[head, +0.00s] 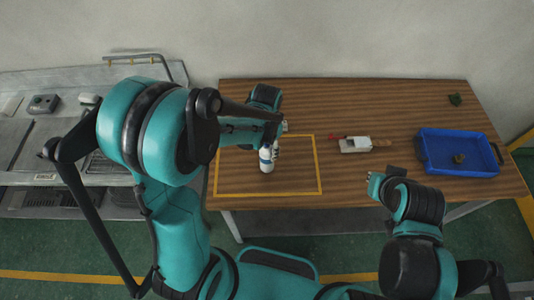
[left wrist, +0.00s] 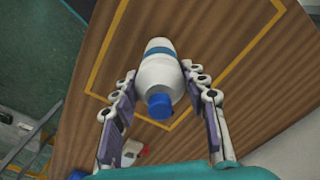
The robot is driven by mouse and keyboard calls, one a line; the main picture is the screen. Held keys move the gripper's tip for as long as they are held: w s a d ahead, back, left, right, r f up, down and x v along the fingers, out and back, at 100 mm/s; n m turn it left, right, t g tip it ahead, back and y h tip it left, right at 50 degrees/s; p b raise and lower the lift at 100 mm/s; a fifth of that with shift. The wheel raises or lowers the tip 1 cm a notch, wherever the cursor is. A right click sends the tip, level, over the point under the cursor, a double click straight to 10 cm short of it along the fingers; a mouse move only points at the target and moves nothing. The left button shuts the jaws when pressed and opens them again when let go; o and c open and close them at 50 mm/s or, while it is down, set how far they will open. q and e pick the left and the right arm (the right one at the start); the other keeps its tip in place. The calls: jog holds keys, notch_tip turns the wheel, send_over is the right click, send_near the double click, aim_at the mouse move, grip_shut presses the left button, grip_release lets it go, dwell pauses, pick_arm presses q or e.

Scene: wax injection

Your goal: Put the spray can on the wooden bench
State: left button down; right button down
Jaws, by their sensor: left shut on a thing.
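The spray can (head: 267,160) is white with a blue band and stands roughly upright inside the yellow outline on the wooden bench (head: 340,100). It also shows in the left wrist view (left wrist: 157,73), with its blue cap towards the camera. My left gripper (head: 274,148) is shut on the can, with a finger on each side in the left wrist view. I cannot tell whether the can's base touches the bench. My right gripper (head: 384,181) is empty-looking near the bench's front edge; its jaws are unclear.
A white and red object (head: 355,145) lies on the bench right of the outline. A grey workbench (head: 20,155) stands left.

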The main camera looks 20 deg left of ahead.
pick_arm(q)
jog(key=shift+f, duration=1.45)
jog(key=shift+f+b, duration=0.2)
jog(key=shift+b, duration=0.25)
jog(key=c, duration=0.8)
grip_release()
jog(key=shift+c, duration=0.2)
jog(key=shift+r, duration=0.15)
